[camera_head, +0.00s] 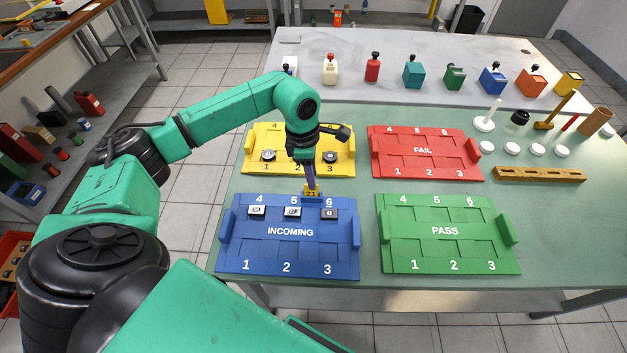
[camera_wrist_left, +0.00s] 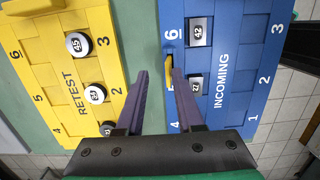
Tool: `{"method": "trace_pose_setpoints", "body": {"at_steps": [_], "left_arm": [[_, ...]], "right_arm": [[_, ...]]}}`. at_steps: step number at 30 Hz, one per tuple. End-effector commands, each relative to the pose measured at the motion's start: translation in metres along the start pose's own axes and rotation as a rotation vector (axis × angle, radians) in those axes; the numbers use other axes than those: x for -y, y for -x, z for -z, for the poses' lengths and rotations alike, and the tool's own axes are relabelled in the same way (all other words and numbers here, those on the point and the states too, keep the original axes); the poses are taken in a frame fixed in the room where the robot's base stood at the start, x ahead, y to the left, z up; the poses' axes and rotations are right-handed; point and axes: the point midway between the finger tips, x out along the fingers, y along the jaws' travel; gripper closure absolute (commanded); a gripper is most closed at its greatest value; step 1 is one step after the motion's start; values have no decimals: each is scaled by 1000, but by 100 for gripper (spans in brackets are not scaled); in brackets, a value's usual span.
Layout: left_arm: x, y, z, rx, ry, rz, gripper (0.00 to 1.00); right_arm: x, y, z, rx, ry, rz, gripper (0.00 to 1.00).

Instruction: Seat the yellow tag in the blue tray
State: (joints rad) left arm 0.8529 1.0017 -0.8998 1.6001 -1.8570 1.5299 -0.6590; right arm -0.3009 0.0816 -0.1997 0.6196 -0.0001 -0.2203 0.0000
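The blue INCOMING tray (camera_head: 290,252) lies at the front left of the table; it also shows at the right of the left wrist view (camera_wrist_left: 243,20). The yellow tag (camera_head: 311,193), marked 21, stands upright at the blue tray's back edge, near slots 5 and 6. In the left wrist view the tag (camera_wrist_left: 169,58) is seen nearly edge-on at the tray's rim. My left gripper (camera_head: 311,184) points down right above the tag. Its purple fingers (camera_wrist_left: 160,75) are apart, with the tag close by the right-hand fingertip. I cannot tell whether they touch. My right gripper is not in view.
Grey numbered pieces (camera_head: 292,213) lie along the blue tray's back row; its front row is bare. The yellow RETEST tray (camera_head: 257,138) with round pieces lies behind. The red FAIL tray (camera_head: 400,140) and green PASS tray (camera_head: 410,253) lie to the right. Several bottles stand farther back.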

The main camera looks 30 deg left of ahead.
Motion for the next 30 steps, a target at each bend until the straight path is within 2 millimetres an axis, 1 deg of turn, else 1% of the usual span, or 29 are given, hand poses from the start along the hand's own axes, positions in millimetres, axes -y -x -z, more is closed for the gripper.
{"method": "trace_pose_setpoints", "body": {"at_steps": [1,3,6,9,13,26,28,29,30], "left_arm": [[-2,14,0,2,1,-8,64],[-2,35,0,4,1,-9,64],[-2,61,0,5,1,-9,64],[-2,77,0,5,1,-7,64],[-2,85,0,4,1,-7,64],[-2,87,-1,5,1,-7,64],[-2,100,-2,6,1,-8,64],[-2,110,-3,6,1,-8,64],[-2,128,-5,6,1,-8,64]], "right_arm": [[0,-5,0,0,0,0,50],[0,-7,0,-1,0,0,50],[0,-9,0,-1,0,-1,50],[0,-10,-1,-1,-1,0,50],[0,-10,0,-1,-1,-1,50],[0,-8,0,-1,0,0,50],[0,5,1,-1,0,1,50],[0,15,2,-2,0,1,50],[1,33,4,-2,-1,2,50]]}}
